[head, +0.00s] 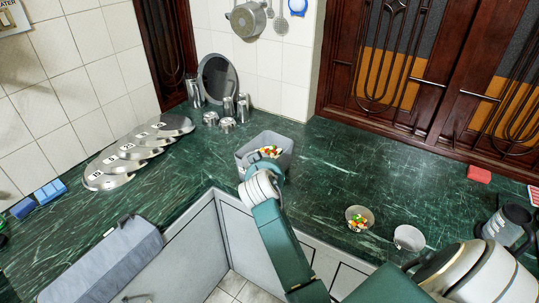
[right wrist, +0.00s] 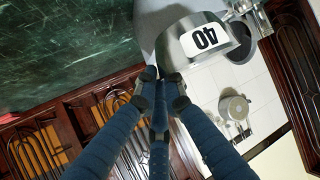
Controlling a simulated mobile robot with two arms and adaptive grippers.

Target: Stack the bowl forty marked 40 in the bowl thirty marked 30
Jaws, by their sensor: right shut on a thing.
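The bowl forty (right wrist: 232,52) is a shiny metal bowl with a white label reading 40, upside down in the right wrist view. My right gripper (right wrist: 164,84) is shut on its rim. In the head view my right arm reaches to the grey bin, and its wrist hides the gripper fingers and most of the held bowl. Two small bowls stand on the counter to the right: one (head: 350,225) holds colourful pieces, and another (head: 409,239) looks empty. No number is readable on either, so I cannot tell which is bowl thirty. My left gripper is not in view.
The grey bin (head: 283,142) stands on the green counter (head: 335,165), with colourful pieces (head: 270,151) at its opening. Several numbered metal lids (head: 135,150) lie at the left. A dark mug (head: 508,224) and a red block (head: 479,174) are at the right.

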